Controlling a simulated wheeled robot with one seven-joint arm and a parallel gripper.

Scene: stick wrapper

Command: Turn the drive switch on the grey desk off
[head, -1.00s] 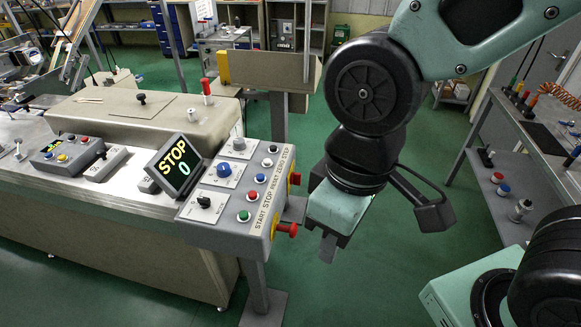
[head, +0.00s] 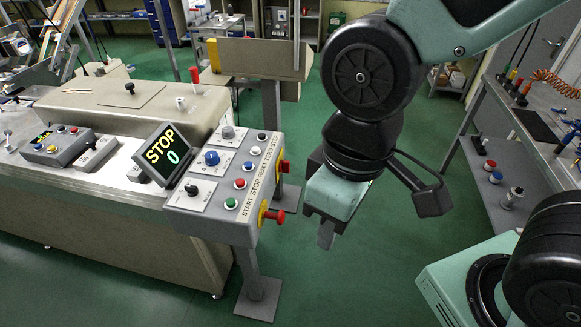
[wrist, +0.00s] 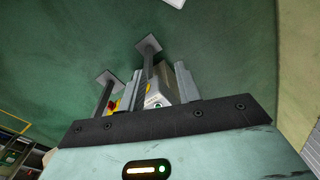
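The grey desk (head: 221,222) is a sloped control box on a post, left of centre in the head view. It carries a black rotary switch (head: 191,188), a blue knob (head: 211,157), a grey knob (head: 227,132) and several push buttons. The small knob labels are too small to read, so I cannot tell which is the drive switch. My gripper (head: 326,236) points down to the right of the desk, apart from it. In the wrist view its two fingers (wrist: 158,88) stand apart with nothing held. The desk (wrist: 160,93) shows beyond them.
A screen (head: 164,152) beside the desk reads STOP and 0. Red mushroom buttons (head: 274,217) stick out from the desk's right side towards my gripper. A long machine bench (head: 110,205) stands left, a workbench (head: 500,125) right.

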